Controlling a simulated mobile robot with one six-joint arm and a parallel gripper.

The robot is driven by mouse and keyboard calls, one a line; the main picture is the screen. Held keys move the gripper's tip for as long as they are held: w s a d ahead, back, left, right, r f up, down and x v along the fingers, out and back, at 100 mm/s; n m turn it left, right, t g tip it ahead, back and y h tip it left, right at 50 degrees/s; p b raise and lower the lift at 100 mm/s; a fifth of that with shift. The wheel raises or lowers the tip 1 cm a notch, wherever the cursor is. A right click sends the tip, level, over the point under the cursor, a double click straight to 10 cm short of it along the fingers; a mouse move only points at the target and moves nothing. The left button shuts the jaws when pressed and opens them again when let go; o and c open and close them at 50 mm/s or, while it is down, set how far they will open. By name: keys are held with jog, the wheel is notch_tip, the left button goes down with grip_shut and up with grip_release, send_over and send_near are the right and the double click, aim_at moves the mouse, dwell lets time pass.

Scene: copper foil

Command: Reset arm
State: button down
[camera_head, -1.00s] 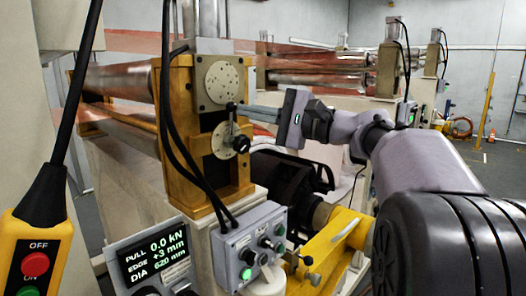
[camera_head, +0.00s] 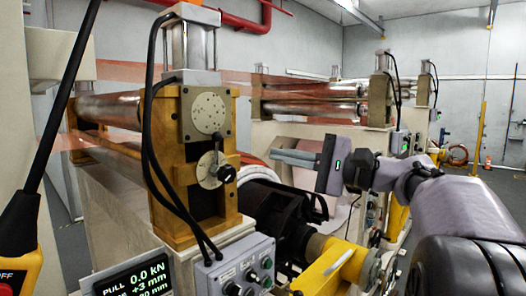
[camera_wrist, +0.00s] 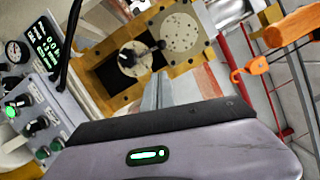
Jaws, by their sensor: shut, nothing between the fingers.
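My gripper (camera_head: 294,158) is shut and empty. In the head view it hangs in the air to the right of the yellow machine stand, apart from it, fingers pointing left. The black lever (camera_head: 228,141) with its dark knob sits on the lower round dial (camera_head: 208,170) of the stand. The lever points upward. In the wrist view the dial and lever (camera_wrist: 158,47) show beyond my gripper's body (camera_wrist: 180,150), whose narrow shut fingers (camera_wrist: 157,92) point toward the stand.
A grey control box (camera_head: 236,268) and a display (camera_head: 135,280) reading 0.0 kN and +3 mm stand below. A yellow and red pendant (camera_head: 18,268) hangs at the left. An orange hoist hook (camera_wrist: 258,67) shows in the wrist view.

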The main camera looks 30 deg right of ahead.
jog(key=shift+v, duration=1.2)
jog(key=shift+w+d, duration=0.1)
jog(key=shift+d, duration=0.1)
